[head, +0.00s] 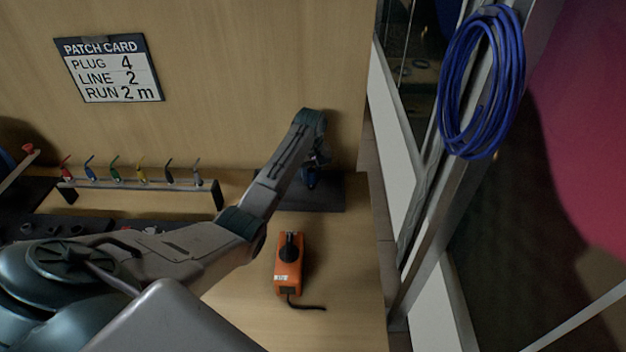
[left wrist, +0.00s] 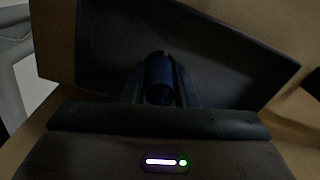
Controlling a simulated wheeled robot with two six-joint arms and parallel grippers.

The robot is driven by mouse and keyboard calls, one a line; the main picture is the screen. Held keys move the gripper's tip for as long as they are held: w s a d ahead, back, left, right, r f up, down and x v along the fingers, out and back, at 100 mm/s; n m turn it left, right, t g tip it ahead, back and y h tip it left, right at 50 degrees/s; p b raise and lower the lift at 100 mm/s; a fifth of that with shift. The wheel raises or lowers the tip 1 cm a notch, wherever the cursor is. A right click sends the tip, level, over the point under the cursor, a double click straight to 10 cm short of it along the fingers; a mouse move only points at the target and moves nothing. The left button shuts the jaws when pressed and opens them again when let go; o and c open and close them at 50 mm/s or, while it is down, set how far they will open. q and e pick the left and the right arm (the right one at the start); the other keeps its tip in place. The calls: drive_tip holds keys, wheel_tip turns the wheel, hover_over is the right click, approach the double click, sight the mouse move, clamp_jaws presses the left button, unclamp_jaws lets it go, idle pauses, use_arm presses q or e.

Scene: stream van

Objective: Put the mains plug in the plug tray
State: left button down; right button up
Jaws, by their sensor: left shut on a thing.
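My left gripper (head: 313,180) is at the back right of the bench, over a dark flat tray (head: 328,195), which I take to be the plug tray. It is shut on a dark blue, rounded thing (head: 309,177), which I take to be the mains plug. In the left wrist view the plug (left wrist: 159,78) sits between the fingers, with the dark tray (left wrist: 225,50) and its raised rim behind it. I cannot tell whether the plug touches the tray floor. My right gripper is not in view.
An orange device (head: 289,266) with a black knob and short lead lies on the bench in front of the tray. A rack (head: 135,184) with several coloured plugs stands at left. A patch card (head: 108,69) is on the back wall. A blue cable coil (head: 482,82) hangs at right, beyond the bench edge.

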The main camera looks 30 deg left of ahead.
sight(313, 182)
use_arm(q)
drive_tip(key=shift+w, duration=0.5)
wheel_tip(313, 182, down, 3)
drive_tip(key=shift+r+p, duration=0.1)
drive_tip(key=shift+p, duration=0.6)
drive_tip(key=shift+f, duration=0.35)
drive_tip(key=shift+f, duration=0.2)
drive_tip(key=c, duration=1.1)
unclamp_jaws()
drive_tip(key=shift+c, duration=0.2)
drive_tip(key=shift+r, duration=0.1)
